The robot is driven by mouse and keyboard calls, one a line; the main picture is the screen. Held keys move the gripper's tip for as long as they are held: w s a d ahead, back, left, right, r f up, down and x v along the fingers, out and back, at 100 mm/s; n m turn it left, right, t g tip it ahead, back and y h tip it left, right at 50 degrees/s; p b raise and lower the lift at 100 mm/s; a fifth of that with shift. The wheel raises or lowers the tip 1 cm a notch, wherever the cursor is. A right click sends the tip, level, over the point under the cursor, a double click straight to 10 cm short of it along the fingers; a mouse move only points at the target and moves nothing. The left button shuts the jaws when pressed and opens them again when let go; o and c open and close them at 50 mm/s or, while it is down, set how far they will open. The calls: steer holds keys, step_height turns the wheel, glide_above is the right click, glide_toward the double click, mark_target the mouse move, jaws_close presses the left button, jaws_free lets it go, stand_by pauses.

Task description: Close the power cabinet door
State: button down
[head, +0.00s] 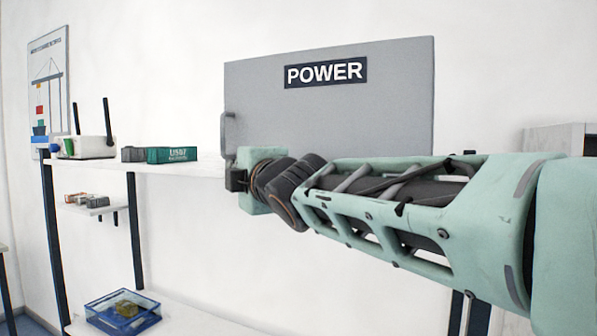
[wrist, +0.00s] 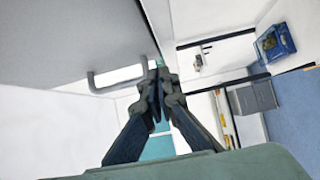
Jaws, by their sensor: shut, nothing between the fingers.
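The power cabinet door is a flat grey panel (head: 330,115) with a dark "POWER" label (head: 326,72), in the middle of the head view. Its bar handle (head: 227,130) is at the panel's left edge. In the wrist view, the door (wrist: 70,40) fills the upper left, and the handle (wrist: 118,76) runs along its lower edge. My gripper (head: 234,181) is shut and empty, just below the handle in the head view. In the wrist view, its fingertips (wrist: 160,78) are by the handle's right end; I cannot tell whether they touch. My arm hides the door's lower part.
A white shelf (head: 150,166) at left carries a white device with antennas (head: 88,146) and a green box (head: 172,155). A blue tray (head: 122,312) sits on a lower shelf. A pale box (head: 560,138) is at the right, partly behind my arm.

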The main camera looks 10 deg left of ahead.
steer(key=v, duration=1.1)
steer(key=s+d+f+m+g+h+p, duration=0.15)
steer(key=d+f+m+h, duration=0.55)
steer(key=d+f+m, duration=0.7)
steer(key=s+d+f+m+g+h, duration=0.1)
steer(key=s+d+f+m+g, duration=0.3)
steer(key=s+f, duration=0.4)
steer(key=s+d+f+m+g+h+p, duration=0.1)
steer(key=s+d+f+m+g+h, duration=0.1)
steer(key=s+d+f+m+g, duration=0.2)
steer(key=s+d+f+m, duration=0.2)
steer(key=s+d+f, duration=0.2)
steer(key=f, duration=0.2)
steer(key=shift+f+m, duration=0.2)
steer(key=shift+m, duration=0.2)
steer(key=shift+d, duration=0.15)
